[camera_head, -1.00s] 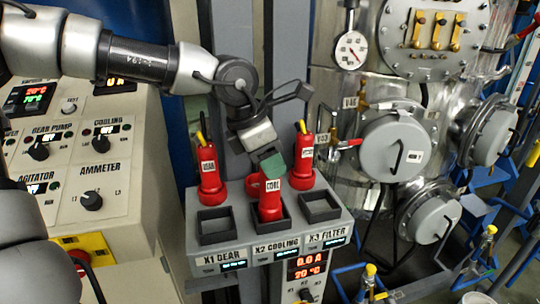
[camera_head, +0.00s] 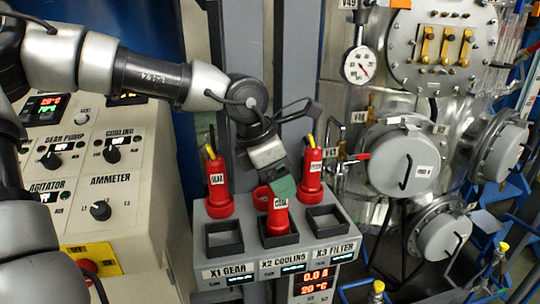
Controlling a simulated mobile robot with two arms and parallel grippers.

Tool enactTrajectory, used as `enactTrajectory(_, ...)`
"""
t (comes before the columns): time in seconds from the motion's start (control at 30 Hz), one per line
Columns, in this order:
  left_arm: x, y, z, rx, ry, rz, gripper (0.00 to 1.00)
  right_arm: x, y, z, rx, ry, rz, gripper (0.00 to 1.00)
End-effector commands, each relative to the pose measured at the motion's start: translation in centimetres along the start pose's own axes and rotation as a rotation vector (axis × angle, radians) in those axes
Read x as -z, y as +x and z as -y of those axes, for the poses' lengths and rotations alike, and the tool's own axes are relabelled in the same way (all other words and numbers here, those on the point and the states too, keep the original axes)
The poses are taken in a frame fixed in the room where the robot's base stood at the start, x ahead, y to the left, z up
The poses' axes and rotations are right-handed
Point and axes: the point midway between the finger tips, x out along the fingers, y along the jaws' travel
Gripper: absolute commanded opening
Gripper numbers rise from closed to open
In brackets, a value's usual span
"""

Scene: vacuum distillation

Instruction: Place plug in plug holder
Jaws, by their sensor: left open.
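A red plug labelled COOL (camera_head: 278,217) stands in the middle square holder (camera_head: 297,237), marked X2 COOLING. My left gripper (camera_head: 282,188) is open at the top of this plug, its green-padded finger close in front of the plug's upper end. I cannot tell whether it touches. The plug's top is partly hidden by the gripper. A red plug labelled GEAR (camera_head: 217,185) stands upright behind on the left, and another red plug (camera_head: 312,172) stands behind on the right. My right gripper is not in view.
The left holder X1 GEAR (camera_head: 224,248) and right holder X3 FILTER (camera_head: 327,226) are empty. A control panel with knobs (camera_head: 101,210) stands on the left. A steel vessel with round grey covers (camera_head: 403,160) and a pressure gauge (camera_head: 359,66) stands on the right.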

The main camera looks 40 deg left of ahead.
Motion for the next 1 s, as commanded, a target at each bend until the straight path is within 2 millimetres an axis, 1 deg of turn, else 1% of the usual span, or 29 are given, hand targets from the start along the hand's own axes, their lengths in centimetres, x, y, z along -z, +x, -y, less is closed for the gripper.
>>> enactTrajectory(0.17, -0.1, -3.0, -0.1, -0.005, 0.000, 0.007, 0.68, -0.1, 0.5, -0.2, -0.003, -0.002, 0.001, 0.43)
enactTrajectory(0.4, -0.1, -8.2, -0.1, -0.004, -0.001, 0.004, 0.68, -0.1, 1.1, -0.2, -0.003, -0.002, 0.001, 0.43)
enactTrajectory(0.53, -0.1, -10.4, -0.1, -0.003, 0.000, 0.002, 0.68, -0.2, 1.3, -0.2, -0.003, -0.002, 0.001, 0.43)
enactTrajectory(0.6, -0.1, -11.2, 0.0, -0.003, 0.001, 0.001, 0.68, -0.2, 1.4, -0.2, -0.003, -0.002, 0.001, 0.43)
enactTrajectory(0.7, -0.1, -11.8, 0.0, -0.001, 0.000, 0.000, 0.68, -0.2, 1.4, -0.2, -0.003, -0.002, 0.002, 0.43)
enactTrajectory(1.0, 0.0, -12.1, 0.0, 0.000, 0.000, -0.001, 0.68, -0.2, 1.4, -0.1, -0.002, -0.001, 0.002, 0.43)
